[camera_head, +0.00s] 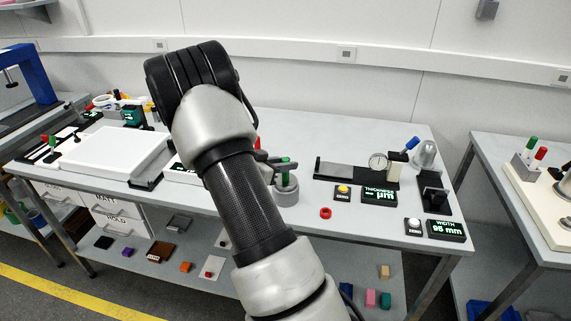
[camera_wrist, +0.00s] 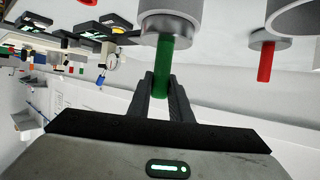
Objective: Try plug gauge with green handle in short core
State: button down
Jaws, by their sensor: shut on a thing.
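My gripper (camera_head: 272,163) is shut on the green handle (camera_head: 285,166) of a plug gauge. In the wrist view, the fingers (camera_wrist: 161,88) close on both sides of the green handle (camera_wrist: 165,62). A grey collar shows at the handle's base. It lines up with a grey cylindrical core (camera_wrist: 172,4), also visible in the head view (camera_head: 287,194). The gauge looks upright on or in this core; how deep it sits is hidden. Whether this is the short core cannot be told.
A red-handled gauge (camera_wrist: 265,62) stands close beside, near another grey cylinder (camera_wrist: 298,16). A white light panel (camera_head: 110,152) is at left. My arm hides the middle.

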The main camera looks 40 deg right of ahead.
jog(key=shift+r, duration=0.1)
jog(key=shift+r+p, duration=1.8)
jog(key=shift+p, duration=0.15)
notch_tip(320, 180, up, 4)
jog(key=shift+p, duration=0.6)
notch_tip(320, 180, down, 4)
jog(key=b, duration=0.4)
jog(key=shift+f+b, duration=0.2)
jog(key=shift+b, duration=0.15)
jog(key=shift+f+b, duration=0.3)
jog(key=shift+f, duration=0.6)
jog(key=shift+p, duration=0.7)
jog(key=shift+f+b, duration=0.4)
jog(key=shift+f, duration=0.5)
dwell(0.4)
